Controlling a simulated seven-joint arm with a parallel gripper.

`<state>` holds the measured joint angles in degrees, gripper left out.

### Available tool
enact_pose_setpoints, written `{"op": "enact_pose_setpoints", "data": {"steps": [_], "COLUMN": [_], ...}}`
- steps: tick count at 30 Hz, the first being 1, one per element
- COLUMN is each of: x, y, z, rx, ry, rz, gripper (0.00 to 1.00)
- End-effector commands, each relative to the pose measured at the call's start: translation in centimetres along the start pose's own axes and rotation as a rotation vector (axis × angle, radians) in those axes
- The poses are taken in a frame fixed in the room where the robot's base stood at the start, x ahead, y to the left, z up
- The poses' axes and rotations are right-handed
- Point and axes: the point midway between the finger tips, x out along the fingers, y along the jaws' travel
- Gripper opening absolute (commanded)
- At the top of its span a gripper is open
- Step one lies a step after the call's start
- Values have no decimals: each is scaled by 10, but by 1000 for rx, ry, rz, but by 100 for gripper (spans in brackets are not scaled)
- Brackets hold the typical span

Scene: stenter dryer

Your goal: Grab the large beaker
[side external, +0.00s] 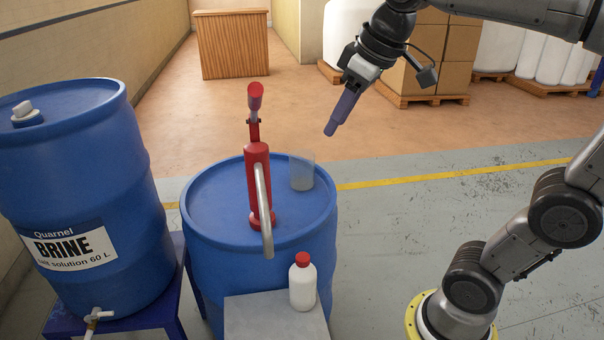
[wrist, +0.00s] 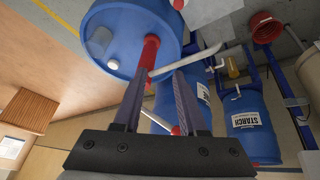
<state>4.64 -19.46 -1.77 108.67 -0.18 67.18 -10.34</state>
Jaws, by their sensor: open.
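The large beaker (side external: 302,172) is a clear, empty-looking cylinder. It stands upright on the right part of the blue drum's lid (side external: 215,195), beside the red hand pump (side external: 258,180). My gripper (side external: 331,130) is in the air above and to the right of the beaker, pointing down and left, apart from it. In the wrist view my gripper (wrist: 163,76) has its two fingers spread with nothing held between them. The wrist view shows the drum lid beyond the fingers, with a faint pale shape on it that looks like the beaker (wrist: 100,40).
The pump's grey spout (side external: 264,215) hangs toward the front. A white bottle with a red cap (side external: 302,285) stands on a grey stand (side external: 262,315) in front. A brine drum (side external: 80,190) is at left.

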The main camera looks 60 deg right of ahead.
Motion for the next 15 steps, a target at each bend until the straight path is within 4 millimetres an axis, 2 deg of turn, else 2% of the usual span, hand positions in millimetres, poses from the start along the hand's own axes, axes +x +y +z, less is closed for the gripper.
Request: {"op": "enact_pose_setpoints", "data": {"steps": [1, 6, 11, 15], "x": [5, 27, 64, 107], "y": [10, 41, 76, 110], "z": [-21, -76, -117, -141], "rx": [5, 17, 40, 67], "ry": [-21, -81, -143, -201], "rz": [4, 13, 17, 16], "gripper": [41, 41, 41, 41]}}
